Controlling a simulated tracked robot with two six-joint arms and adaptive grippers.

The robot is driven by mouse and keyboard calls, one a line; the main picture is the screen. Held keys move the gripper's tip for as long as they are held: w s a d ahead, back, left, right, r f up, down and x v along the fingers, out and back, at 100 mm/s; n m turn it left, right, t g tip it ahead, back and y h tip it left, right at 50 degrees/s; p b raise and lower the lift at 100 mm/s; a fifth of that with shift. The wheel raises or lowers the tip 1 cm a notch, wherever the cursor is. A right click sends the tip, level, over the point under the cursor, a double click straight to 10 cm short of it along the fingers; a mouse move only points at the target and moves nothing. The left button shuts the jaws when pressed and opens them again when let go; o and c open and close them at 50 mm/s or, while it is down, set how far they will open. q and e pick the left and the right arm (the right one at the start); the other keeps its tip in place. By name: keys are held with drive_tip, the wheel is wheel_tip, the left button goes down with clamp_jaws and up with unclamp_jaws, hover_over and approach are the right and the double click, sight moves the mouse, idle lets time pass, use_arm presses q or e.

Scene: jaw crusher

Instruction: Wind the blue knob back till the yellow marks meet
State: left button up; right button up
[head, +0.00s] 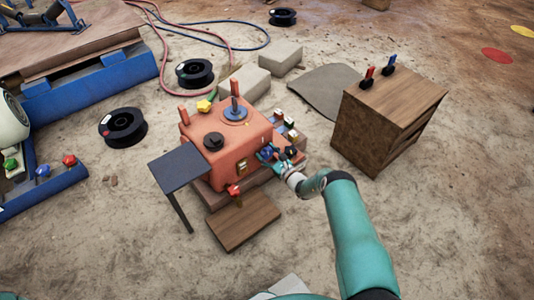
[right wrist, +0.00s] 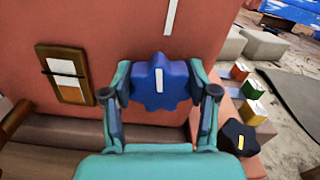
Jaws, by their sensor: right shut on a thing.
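The blue lobed knob (right wrist: 160,84) sits on the front face of the red machine (head: 212,135). It shows small in the head view (head: 266,153). A pale upright mark is on the knob's face. Above it, a pale, slightly slanted mark (right wrist: 171,15) is on the red housing, a little right of the knob's mark and apart from it. Both marks look whitish here. My right gripper (right wrist: 160,92) has a finger on each side of the knob and is shut on it. My left gripper is not in view.
A black knob (right wrist: 240,137) with a yellow mark is close by the right finger. Several coloured blocks (right wrist: 253,90) stand on the right. A framed switch plate (right wrist: 66,75) is left of the knob. A wooden cabinet (head: 364,130) stands right of the machine, a dark side table (head: 180,166) left.

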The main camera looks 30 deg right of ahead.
drive_tip(key=shift+f+m+b, duration=0.15)
drive_tip(key=shift+m+b, duration=0.55)
drive_tip(key=shift+m, duration=0.4)
drive_tip(key=o, duration=1.2)
drive_tip(key=shift+c, duration=0.2)
drive_tip(key=shift+s, duration=0.1)
drive_tip(key=s, duration=1.1)
drive_tip(key=shift+s+d, duration=0.4)
drive_tip(key=shift+d, duration=0.05)
